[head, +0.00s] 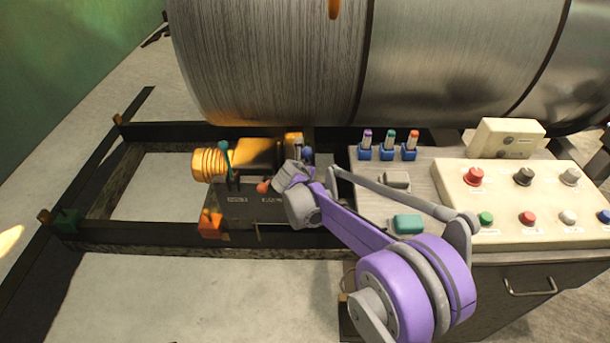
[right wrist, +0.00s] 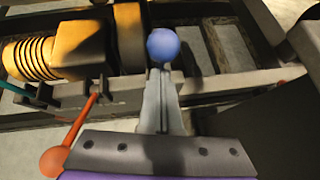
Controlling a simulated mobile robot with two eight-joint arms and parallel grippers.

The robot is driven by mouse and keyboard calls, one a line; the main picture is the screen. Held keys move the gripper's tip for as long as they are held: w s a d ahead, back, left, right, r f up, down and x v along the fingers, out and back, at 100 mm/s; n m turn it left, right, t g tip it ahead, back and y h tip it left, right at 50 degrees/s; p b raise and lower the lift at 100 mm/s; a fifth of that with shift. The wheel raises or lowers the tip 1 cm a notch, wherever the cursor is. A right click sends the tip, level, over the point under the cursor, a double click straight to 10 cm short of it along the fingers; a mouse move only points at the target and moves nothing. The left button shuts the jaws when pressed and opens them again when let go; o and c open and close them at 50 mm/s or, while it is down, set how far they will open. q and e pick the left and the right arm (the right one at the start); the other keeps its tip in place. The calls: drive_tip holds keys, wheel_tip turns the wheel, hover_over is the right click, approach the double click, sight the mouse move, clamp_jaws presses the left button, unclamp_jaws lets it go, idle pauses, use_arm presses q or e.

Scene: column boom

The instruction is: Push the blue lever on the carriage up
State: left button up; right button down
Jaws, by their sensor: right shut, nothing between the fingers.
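The blue lever's round knob (head: 307,153) shows on the right side of the carriage (head: 245,208), just beyond my right gripper (head: 298,170). In the right wrist view the blue knob (right wrist: 163,45) appears right at the tips of my shut, empty fingers (right wrist: 162,85). Whether they touch it I cannot tell. The lever's stem is hidden behind the fingers. A red-orange lever (head: 263,187) stands left of my gripper and also shows in the right wrist view (right wrist: 54,162). A teal lever (head: 225,147) stands farther left. My left gripper is not in view.
A yellow motor (head: 250,155) sits on the carriage, between dark rails (head: 160,132). A large metal drum (head: 270,60) is behind. At the right, a control panel (head: 450,195) carries several buttons and small coloured switches (head: 388,146). Bare floor (head: 180,290) lies in front.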

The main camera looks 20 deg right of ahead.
drive_tip(key=shift+w+d+r+g, duration=0.2)
drive_tip(key=shift+w, duration=0.4)
drive_tip(key=shift+w+d+r+g, duration=0.15)
drive_tip(key=shift+w+r+g, duration=0.05)
drive_tip(key=shift+w, duration=0.4)
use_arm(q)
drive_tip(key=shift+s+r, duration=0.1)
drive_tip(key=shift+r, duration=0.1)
use_arm(e)
drive_tip(key=shift+w+r, duration=0.15)
drive_tip(key=shift+r, duration=0.05)
